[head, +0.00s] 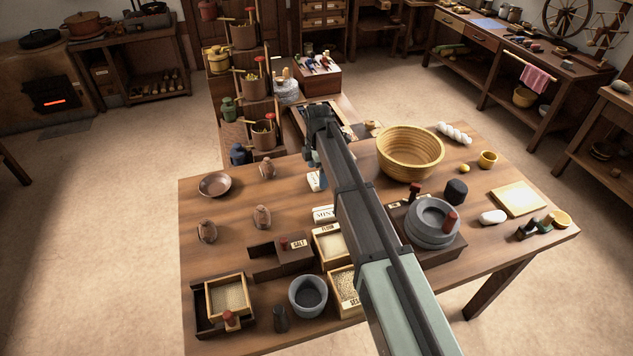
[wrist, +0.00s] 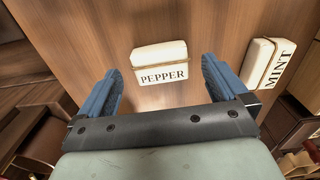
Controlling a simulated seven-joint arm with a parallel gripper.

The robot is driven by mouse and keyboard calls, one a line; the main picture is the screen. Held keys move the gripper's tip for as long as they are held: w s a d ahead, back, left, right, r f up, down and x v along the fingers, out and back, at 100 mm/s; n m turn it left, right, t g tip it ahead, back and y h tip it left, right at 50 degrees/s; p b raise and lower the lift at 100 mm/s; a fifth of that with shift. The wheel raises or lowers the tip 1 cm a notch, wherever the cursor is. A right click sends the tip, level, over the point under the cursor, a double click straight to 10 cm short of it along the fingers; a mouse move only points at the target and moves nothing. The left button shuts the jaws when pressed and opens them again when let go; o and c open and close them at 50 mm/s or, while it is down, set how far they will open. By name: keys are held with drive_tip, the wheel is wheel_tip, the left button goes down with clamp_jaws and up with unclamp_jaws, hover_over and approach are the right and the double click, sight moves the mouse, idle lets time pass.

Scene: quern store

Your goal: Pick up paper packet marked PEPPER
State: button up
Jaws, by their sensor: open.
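The paper packet marked PEPPER (wrist: 160,64) is cream-white with black letters and lies on the wooden table, its label readable in the wrist view. My gripper (wrist: 160,70) is open, with its two blue fingers apart on the left and right of the packet as seen in the wrist view. Nothing is held between the fingers, and I cannot tell how high they are above the table. In the head view a white packet (head: 313,182) shows partly beside my arm, its label not legible there; my arm hides much around it.
A similar packet marked MINT (wrist: 263,64) lies to the right of the pepper packet. A woven basket (head: 410,153), a stone quern (head: 432,222) and wooden boxes stand on the table. A shallow bowl (head: 214,184) and small brown jars stand left, with bare wood between.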

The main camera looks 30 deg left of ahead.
sight(317, 181)
drive_tip(key=shift+f, duration=1.35)
drive_tip(key=c, duration=1.1)
drive_tip(key=shift+o, duration=0.2)
